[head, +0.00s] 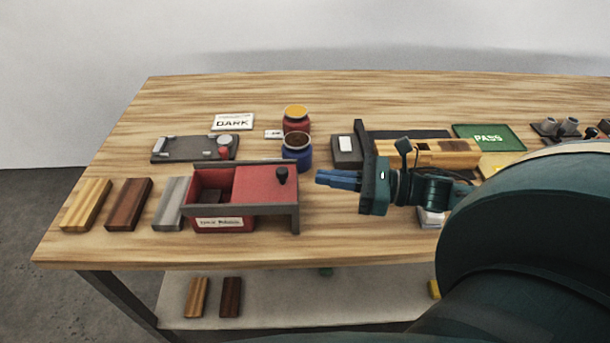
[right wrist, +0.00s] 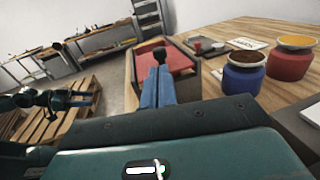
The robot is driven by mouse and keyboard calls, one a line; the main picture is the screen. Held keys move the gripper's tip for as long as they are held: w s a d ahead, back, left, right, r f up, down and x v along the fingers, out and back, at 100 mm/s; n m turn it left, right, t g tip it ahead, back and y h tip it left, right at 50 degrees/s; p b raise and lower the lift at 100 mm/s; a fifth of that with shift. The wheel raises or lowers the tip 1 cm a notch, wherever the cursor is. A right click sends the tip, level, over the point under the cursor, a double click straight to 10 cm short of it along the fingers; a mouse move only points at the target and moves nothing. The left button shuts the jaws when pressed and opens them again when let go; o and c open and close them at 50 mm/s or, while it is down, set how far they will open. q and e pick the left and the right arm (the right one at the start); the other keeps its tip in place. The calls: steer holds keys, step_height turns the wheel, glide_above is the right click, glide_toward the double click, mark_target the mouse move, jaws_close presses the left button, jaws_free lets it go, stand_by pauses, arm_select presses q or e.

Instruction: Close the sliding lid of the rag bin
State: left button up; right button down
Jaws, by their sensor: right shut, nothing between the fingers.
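The rag bin (head: 225,222) is a red box with a pale label and grey side rails, on the table's front left. Its red sliding lid (head: 262,184) covers the right part, and the left part is open onto a dark inside. A dark knob (head: 281,175) stands near the lid's right end; it also shows in the right wrist view (right wrist: 160,55). My right gripper (head: 318,177) is shut and empty, its blue fingers pointing left, just right of the knob with a small gap. My left gripper (right wrist: 84,98) shows small at the right wrist view's left; its jaws are unclear.
Blue (head: 297,151) and red (head: 296,119) jars stand close behind the bin's right end. Wood and grey blocks (head: 129,203) lie left of it. A dark tray (head: 195,150) and a DARK card (head: 233,122) lie behind. The table front right of the bin is clear.

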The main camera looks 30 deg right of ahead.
arm_select(q)
steer(key=shift+w+d+r, duration=0.1)
steer(key=shift+w, duration=0.05)
arm_select(e)
steer(key=shift+x, duration=2.55)
